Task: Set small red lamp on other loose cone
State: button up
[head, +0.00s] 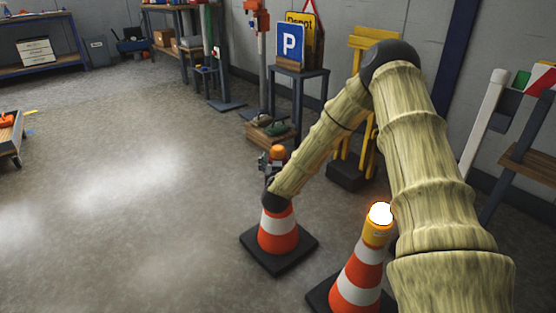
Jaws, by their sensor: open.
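A small orange-red object (277,152), probably the lamp, shows just beyond my gripper (266,162). My gripper is small and dark in this view and is open; I cannot tell whether its fingers are around the object or only in front of it. An orange-and-white cone (278,236) stands upright on a black base below my wrist, which hides its top. A second striped cone (356,275) stands nearer at the bottom, with a lit lamp (380,214) with a yellow-orange body on top. My forearm partly covers its right side.
A dark stand (298,92) holds a blue P sign (289,42). A wooden crate (270,135) lies below it. A yellow stand (372,40) is behind my arm, and a barrier rack (530,130) is at right.

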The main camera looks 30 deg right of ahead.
jog(key=v, duration=1.1)
jog(key=shift+s+a, duration=0.25)
jog(key=shift+s, duration=0.05)
jog(key=shift+r, duration=0.1)
